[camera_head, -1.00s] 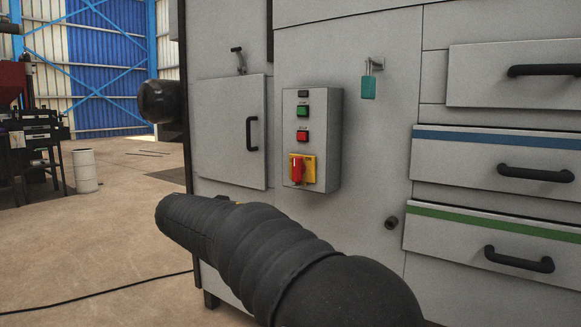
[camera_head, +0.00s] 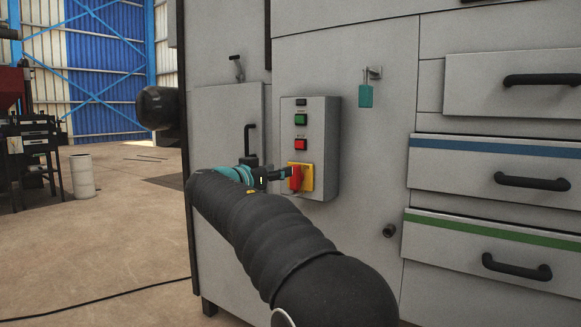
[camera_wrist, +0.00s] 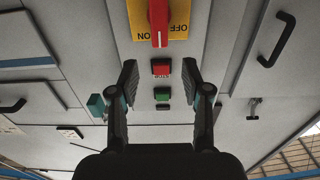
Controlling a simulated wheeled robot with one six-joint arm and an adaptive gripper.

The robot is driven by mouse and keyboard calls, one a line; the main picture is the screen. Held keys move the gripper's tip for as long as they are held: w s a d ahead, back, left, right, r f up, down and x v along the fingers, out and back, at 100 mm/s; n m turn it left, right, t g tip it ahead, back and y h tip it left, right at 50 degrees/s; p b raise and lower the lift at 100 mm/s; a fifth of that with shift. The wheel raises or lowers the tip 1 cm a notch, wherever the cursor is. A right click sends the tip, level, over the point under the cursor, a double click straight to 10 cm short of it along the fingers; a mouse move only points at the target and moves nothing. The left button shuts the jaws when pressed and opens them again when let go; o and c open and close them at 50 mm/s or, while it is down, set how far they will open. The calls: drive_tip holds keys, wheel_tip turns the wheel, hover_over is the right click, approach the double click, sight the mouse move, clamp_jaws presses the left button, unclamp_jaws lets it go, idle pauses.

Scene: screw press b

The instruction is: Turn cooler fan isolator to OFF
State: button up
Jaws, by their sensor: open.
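The isolator is a red rotary handle (camera_head: 295,178) on a yellow plate (camera_head: 307,178), low on a grey control box (camera_head: 322,140). The handle lies upright in the picture, between the two words. My gripper (camera_wrist: 160,75) is open and empty, its fingers either side of the line below the handle. In the head view my gripper (camera_head: 280,174) is just left of the handle; whether it touches cannot be told.
A green button (camera_head: 301,119) and a red button (camera_head: 301,144) sit above the isolator. A teal padlock (camera_head: 365,96) hangs to the right. A cabinet door with a black handle (camera_head: 249,139) is to the left, and drawers (camera_head: 500,182) are at right.

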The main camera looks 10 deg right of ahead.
sight(296, 179)
drive_tip(key=x, duration=0.6)
drive_tip(key=shift+w+d+p, duration=0.2)
drive_tip(key=shift+p, duration=0.2)
clamp_jaws()
